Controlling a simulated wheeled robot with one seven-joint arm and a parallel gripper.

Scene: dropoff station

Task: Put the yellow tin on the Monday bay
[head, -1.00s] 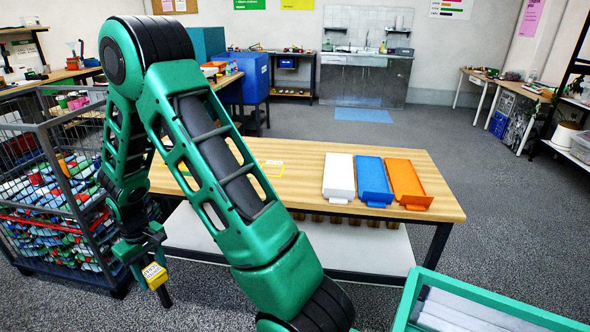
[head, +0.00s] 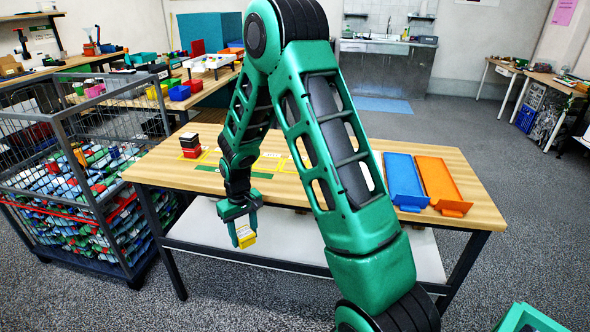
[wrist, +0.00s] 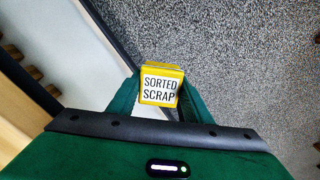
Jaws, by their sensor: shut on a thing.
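The yellow tin (head: 246,241) is held in my gripper (head: 243,230), in front of the wooden table's (head: 466,190) front edge and below its top. In the wrist view the tin (wrist: 161,70) sits between the two fingers and its white label reads SORTED SCRAP. Yellow-outlined bays lie on the tabletop. The left bay (head: 183,157) bears a stack of dark, white and red items (head: 190,146). Another bay (head: 268,163) shows just right of my forearm. My arm hides part of the row, and the bay labels are too small to read, so I cannot tell which is Monday.
A blue tray (head: 403,180) and an orange tray (head: 440,182) lie on the table's right part. A green strip (head: 262,175) lies along the front of the bays. A wire cage (head: 70,200) full of coloured items stands left of the table. A lower shelf (head: 200,226) lies under the tabletop.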

